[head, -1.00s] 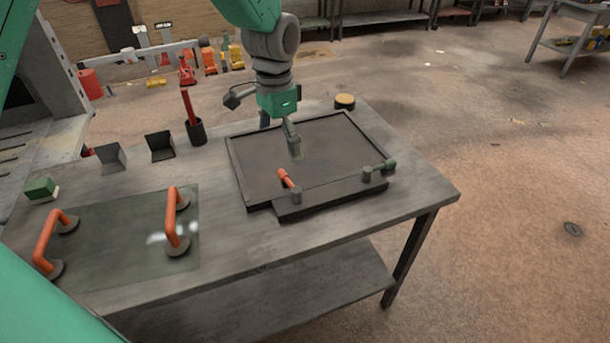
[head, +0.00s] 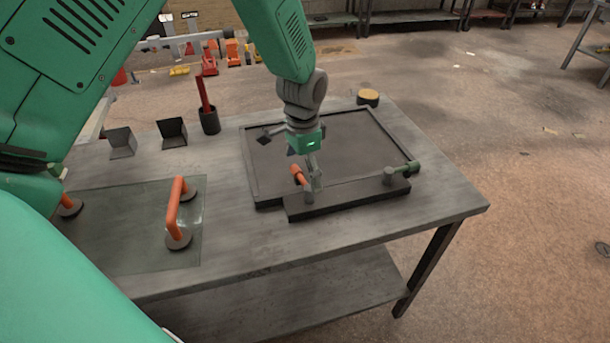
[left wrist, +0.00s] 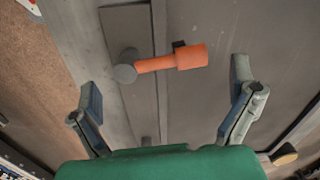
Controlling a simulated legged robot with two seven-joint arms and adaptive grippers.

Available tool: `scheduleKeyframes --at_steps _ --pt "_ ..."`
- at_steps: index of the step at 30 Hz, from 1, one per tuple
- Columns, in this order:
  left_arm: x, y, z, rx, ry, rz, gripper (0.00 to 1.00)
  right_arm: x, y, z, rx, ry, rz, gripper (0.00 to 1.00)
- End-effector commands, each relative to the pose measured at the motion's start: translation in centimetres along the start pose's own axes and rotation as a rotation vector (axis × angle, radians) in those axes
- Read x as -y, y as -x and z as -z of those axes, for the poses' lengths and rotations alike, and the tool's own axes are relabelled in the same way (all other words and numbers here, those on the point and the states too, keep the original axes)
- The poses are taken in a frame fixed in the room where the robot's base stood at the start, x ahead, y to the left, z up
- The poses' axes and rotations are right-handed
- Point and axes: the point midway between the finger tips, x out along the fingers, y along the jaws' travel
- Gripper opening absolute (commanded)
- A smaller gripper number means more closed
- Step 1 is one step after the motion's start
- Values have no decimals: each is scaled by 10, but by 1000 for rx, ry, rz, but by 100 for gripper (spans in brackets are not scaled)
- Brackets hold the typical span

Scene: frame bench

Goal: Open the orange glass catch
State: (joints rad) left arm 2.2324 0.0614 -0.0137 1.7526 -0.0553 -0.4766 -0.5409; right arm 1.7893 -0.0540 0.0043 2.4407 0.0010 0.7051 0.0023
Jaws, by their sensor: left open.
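The orange glass catch (head: 297,174) is a short orange lever on a round grey pivot, on the front bar of the dark frame (head: 345,200). In the left wrist view the orange catch (left wrist: 178,62) lies across the picture, beyond and between my two fingers, with its pivot at the left. My left gripper (head: 303,168) is open, over the front left of the frame, close to the catch. It partly hides the catch in the head view. Nothing shows between the fingers in the left wrist view (left wrist: 163,95). My right gripper is not in view.
A glass panel (head: 120,240) with orange suction handles (head: 173,210) lies at the left of the bench. A dark cup (head: 209,122) with red-handled tools, two dark holders (head: 172,133) and a yellow-topped round piece (head: 368,96) stand behind. The bench's front right is clear.

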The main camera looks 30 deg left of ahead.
Motion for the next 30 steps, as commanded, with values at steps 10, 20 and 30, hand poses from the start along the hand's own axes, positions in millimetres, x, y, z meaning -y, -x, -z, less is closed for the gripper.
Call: scheduleKeyframes --at_steps 10,20,30 --pt "-2 -22 2 1 1 3 100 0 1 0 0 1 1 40" --pt "-2 -22 2 1 1 2 51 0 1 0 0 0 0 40" --pt "-1 -22 0 2 29 1 32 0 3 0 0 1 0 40"
